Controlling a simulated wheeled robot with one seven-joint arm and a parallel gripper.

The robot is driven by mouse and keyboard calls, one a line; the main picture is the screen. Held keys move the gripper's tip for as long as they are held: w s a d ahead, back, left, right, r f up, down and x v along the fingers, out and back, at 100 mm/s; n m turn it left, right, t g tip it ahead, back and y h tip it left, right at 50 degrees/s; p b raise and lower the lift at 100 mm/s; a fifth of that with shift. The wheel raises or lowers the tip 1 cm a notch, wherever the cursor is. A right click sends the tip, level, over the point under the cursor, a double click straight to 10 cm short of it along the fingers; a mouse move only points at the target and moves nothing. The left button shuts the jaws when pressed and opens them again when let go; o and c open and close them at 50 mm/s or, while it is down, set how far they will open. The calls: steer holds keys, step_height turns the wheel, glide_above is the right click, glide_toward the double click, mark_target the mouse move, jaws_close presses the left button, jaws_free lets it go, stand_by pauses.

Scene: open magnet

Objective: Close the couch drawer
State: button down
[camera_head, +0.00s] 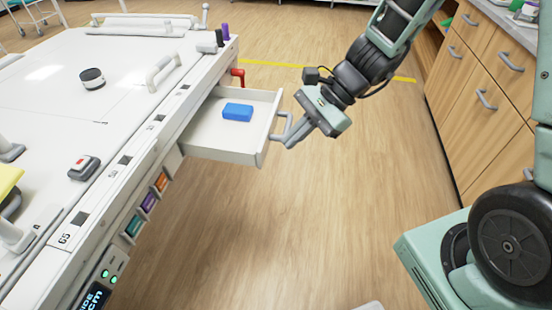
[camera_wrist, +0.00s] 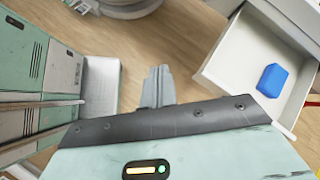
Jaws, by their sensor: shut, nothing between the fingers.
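The couch drawer (camera_head: 217,138) is a white drawer pulled out from the side of the white couch (camera_head: 90,125). A blue block (camera_head: 237,112) lies inside it. A grey bar handle (camera_head: 282,127) is on the drawer's front. My gripper (camera_head: 290,143) is shut and empty, its fingertips right beside the handle in the head view; I cannot tell whether they touch. In the wrist view my gripper's fingers (camera_wrist: 157,75) are together over the floor, with the open drawer (camera_wrist: 238,72) and its blue block (camera_wrist: 272,80) to their right.
A red lever (camera_head: 238,75) projects from the couch side behind the drawer. Wooden cabinets (camera_head: 490,95) with grey handles stand at the right. The wooden floor (camera_head: 310,215) in front of the drawer is clear.

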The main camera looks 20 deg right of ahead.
steer(key=w+d+f+m+t+b, duration=0.3)
steer(key=w+d+f+m+t, duration=0.1)
steer(key=w+d+f+m, duration=0.5)
steer(key=shift+m+t, duration=0.3)
steer(key=shift+m, duration=0.1)
steer(key=x, duration=1.1)
steer(key=shift+w+a+r, duration=0.1)
steer(key=shift+a+r, duration=0.05)
steer(key=shift+a, duration=0.05)
steer(key=shift+w+a, duration=0.3)
steer(key=shift+a, duration=0.15)
